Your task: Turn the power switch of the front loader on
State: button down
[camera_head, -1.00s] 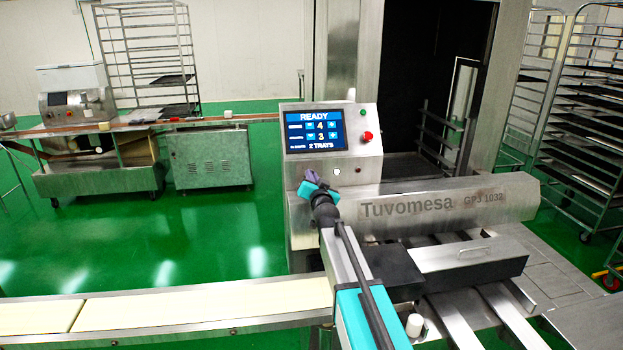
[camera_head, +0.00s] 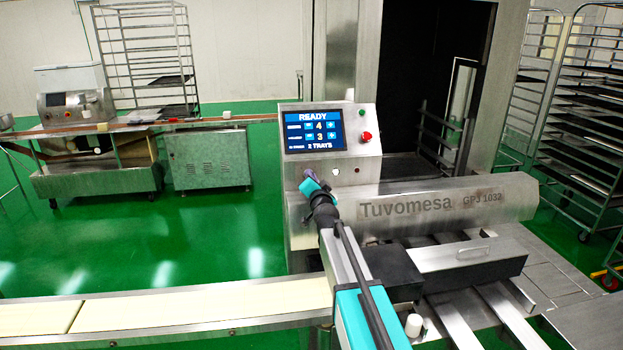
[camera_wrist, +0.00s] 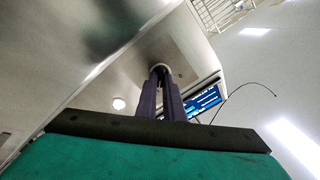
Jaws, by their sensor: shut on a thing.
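The front loader (camera_head: 430,205), a steel machine marked "Tuvomesa GPJ 1032", has an upright control panel (camera_head: 349,153) with a lit "READY" screen (camera_head: 314,130). My gripper (camera_head: 309,174) is at the lower left of this panel. In the wrist view its two purple fingers (camera_wrist: 160,76) are shut on a small round switch (camera_wrist: 159,67) on the panel face. The fingers hide most of the switch, so its turned position cannot be read. In the head view the switch is hidden behind my gripper.
A white round button (camera_head: 336,171) sits just right of my gripper. A red button (camera_head: 366,137) and a small green one (camera_head: 361,113) are higher on the panel. A conveyor (camera_head: 200,305) runs at lower left. Open green floor lies left of the loader.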

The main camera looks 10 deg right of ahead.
jog(key=c, duration=1.9)
grip_release()
jog(key=shift+a+f, duration=0.1)
jog(key=shift+f, duration=0.05)
jog(key=shift+o, duration=0.2)
jog(key=shift+s, duration=0.15)
jog(key=s, duration=1.3)
jog(key=shift+s, duration=0.3)
jog(key=shift+s, duration=0.1)
